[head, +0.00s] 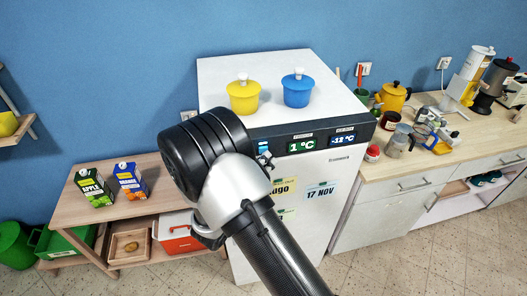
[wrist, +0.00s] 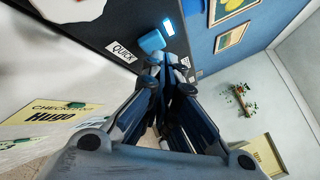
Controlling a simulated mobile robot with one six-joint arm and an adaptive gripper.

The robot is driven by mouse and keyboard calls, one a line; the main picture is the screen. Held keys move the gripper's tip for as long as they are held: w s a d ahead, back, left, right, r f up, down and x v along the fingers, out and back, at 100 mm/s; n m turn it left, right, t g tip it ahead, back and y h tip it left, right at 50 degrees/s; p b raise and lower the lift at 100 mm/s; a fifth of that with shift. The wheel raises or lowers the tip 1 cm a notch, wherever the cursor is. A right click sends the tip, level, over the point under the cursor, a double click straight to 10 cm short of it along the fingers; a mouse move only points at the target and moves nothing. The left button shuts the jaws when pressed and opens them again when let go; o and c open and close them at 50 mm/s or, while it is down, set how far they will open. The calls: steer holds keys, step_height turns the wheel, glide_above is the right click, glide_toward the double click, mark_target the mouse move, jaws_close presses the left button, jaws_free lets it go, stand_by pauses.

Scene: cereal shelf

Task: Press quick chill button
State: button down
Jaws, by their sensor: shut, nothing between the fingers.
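The white fridge (head: 300,205) has a dark control panel (head: 360,130) along its upper front edge. In the wrist view a blue button (wrist: 152,41) sits on the dark panel beside a label reading QUICK (wrist: 122,51), with a bright lit blue patch (wrist: 168,27) next to it. My gripper (wrist: 168,72) is shut and empty, its fingertips close to the blue button; I cannot tell whether they touch. In the head view my gripper (head: 266,161) is small at the panel's left part, and my arm hides the panel's left end.
The panel has displays reading 1 °C (head: 302,146) and -12 °C (head: 343,140). A yellow pot (head: 243,97) and a blue pot (head: 297,92) stand on the fridge. Cartons stand on the wooden shelf (head: 150,203) at left. A cluttered counter (head: 385,168) is at right.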

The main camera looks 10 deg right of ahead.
steer(key=shift+w, duration=0.1)
steer(key=shift+w, duration=0.4)
steer(key=shift+s, duration=0.2)
stand_by(0.3)
steer(key=shift+s, duration=0.3)
steer(key=s+p, duration=0.1)
steer(key=s, duration=0.5)
stand_by(0.3)
stand_by(0.4)
